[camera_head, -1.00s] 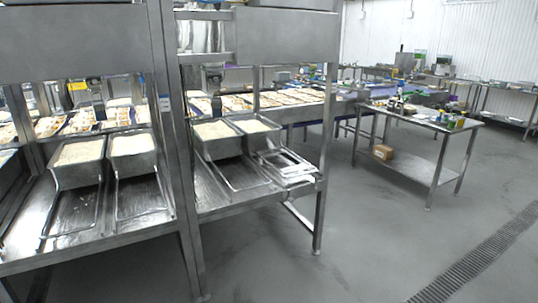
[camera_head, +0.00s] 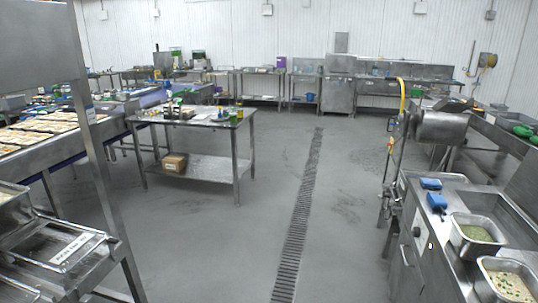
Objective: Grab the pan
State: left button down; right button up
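On the right, a steel pan (camera_head: 455,240) with pale green contents sits in the steel counter. A second steel pan (camera_head: 483,278) with whitish, flecked contents is nearer, cut off by the bottom right corner. At the left edge, part of another steel pan (camera_head: 8,217) shows on the steel rack (camera_head: 108,262). I cannot tell which pan the task names. Neither of my grippers is in view.
Two blue scoop-like items (camera_head: 437,201) lie on the right steel counter (camera_head: 417,218). The grey floor (camera_head: 345,215) with a drain grate (camera_head: 301,205) is open between.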

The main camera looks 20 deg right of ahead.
aim_at(472, 235)
jog(key=i+l+z, duration=0.2)
jog(key=i+z, duration=0.2)
jog(key=i, duration=0.15)
jog(key=i+z, duration=0.35)
jog(key=i, duration=0.2)
jog(key=i+z, duration=0.4)
jog(key=i, duration=0.15)
